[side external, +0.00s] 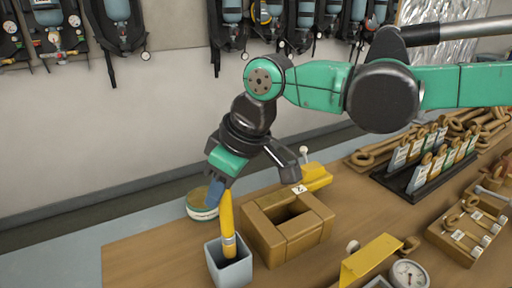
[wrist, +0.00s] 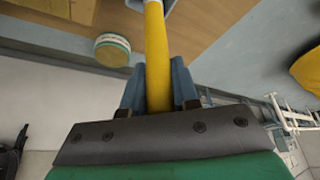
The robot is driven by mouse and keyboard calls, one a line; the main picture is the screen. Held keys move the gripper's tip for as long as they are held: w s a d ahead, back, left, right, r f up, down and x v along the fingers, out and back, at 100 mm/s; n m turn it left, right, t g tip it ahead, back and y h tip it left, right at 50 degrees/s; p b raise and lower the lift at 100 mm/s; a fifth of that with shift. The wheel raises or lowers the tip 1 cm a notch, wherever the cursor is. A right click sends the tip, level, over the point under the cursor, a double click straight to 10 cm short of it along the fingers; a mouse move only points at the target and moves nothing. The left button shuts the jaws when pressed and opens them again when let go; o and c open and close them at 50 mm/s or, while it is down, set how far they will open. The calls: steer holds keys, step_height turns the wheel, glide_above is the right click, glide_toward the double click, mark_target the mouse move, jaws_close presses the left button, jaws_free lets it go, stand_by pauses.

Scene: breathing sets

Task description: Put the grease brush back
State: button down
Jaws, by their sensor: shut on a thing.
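The grease brush (side external: 228,222) has a yellow handle and stands nearly upright, with its lower end inside a grey square cup (side external: 212,262) at the table's front left. The bristles are hidden in the cup. My gripper (side external: 216,190) is above the cup, pointing down, and is shut on the upper part of the handle. In the wrist view the yellow handle (wrist: 156,50) runs between my two blue fingers (wrist: 158,85). A corner of the cup shows at the top edge of the wrist view.
A round tin with a green band (side external: 203,203) stands just behind the cup. A wooden block with a square opening (side external: 266,238) is close on the right. A yellow bracket (side external: 368,260), a gauge (side external: 408,273) and a dark rack of tags (side external: 412,183) are farther right.

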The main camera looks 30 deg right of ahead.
mark_target(224, 217)
steer(key=shift+f, duration=2.9)
steer(key=c, duration=0.7)
jaws_free()
steer(key=shift+o, duration=0.2)
steer(key=v, duration=1.2)
steer(key=s+d+f+m+t+h, duration=0.1)
steer(key=d+f+m, duration=0.3)
steer(key=d, duration=0.5)
steer(key=s+d+f+m+t+h, duration=0.1)
steer(key=s+d+f+m+t, duration=0.1)
steer(key=d+f, duration=0.3)
steer(key=d+m, duration=0.1)
steer(key=d, duration=0.3)
steer(key=shift+m+t+h, duration=0.3)
steer(key=shift+m+h, duration=0.1)
